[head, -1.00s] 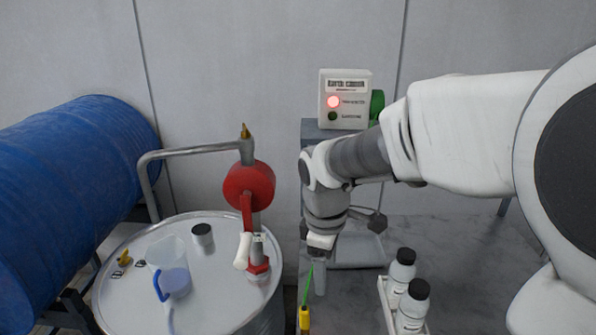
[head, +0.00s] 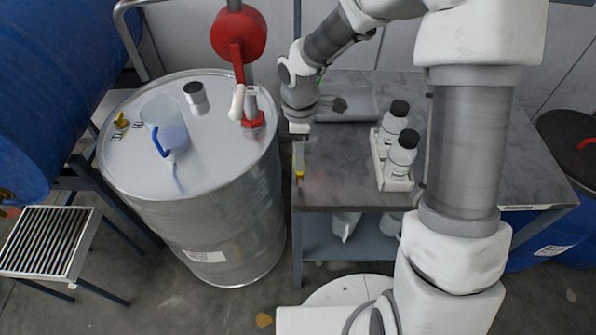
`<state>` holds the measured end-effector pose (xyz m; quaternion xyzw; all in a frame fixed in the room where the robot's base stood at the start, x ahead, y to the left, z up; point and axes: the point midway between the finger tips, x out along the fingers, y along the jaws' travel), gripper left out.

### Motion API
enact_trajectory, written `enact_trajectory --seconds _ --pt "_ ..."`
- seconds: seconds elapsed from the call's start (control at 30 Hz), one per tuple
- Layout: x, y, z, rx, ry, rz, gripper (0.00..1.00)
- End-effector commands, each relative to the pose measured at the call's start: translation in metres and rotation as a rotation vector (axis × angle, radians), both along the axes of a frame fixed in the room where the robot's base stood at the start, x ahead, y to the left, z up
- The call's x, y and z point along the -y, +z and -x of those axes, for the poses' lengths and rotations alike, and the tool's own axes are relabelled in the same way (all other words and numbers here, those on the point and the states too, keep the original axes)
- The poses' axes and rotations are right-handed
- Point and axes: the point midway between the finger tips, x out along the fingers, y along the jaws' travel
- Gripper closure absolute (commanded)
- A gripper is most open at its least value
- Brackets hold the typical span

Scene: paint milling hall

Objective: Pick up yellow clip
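A small yellow clip (head: 299,177) shows at the left edge of the grey table, at the lower end of my gripper. My gripper (head: 299,162) points down there, seen from above. Its fingers overlap the clip in this view, and I cannot tell whether they touch it or have it between them. The opening of the fingers is too small to make out. Another small yellow piece (head: 121,120) sits on the left of the drum lid, beside small labels; I cannot tell what it is.
The steel drum (head: 215,215) stands left of the table (head: 340,185), bearing a clear jug (head: 166,125), a dark-topped can (head: 196,97) and a red pump (head: 238,35). A white rack (head: 397,181) holds two black-capped bottles. A slatted stand (head: 45,242) is lower left.

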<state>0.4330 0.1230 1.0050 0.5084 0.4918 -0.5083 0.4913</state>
Motion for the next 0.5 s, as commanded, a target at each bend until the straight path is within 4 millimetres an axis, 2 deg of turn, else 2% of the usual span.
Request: enact_trajectory --seconds 0.23,0.5 --pt "-0.001 -0.018 0.000 -0.002 0.000 0.001 0.30" --pt "-0.003 -0.056 0.000 -0.002 0.001 0.001 0.30"
